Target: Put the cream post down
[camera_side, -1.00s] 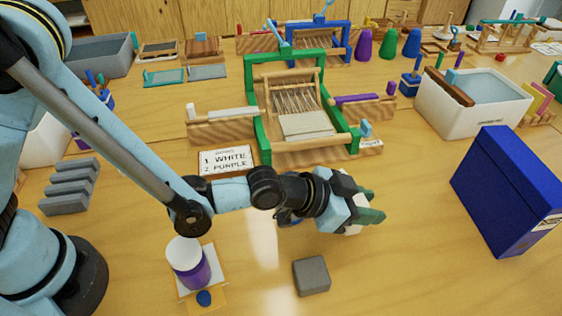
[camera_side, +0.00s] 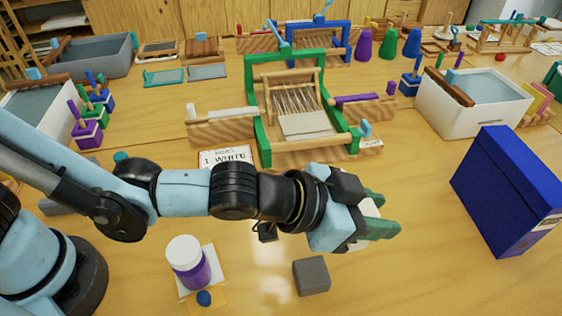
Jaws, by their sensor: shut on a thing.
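My gripper (camera_side: 382,220), with green fingertips, is over the open table in front of the green loom, pointing right. It is shut on the cream post (camera_side: 369,207), of which only a small pale part shows between the fingers. The rest of the post is hidden by the fingers and the wrist, so I cannot tell its tilt or whether its lower end touches the table.
The green-framed loom (camera_side: 265,130) stands behind my gripper, with a white card (camera_side: 226,157) beside it. A grey block (camera_side: 311,275) and a purple jar with a white lid (camera_side: 188,262) are in front. A blue box (camera_side: 505,190) stands right. Table between is clear.

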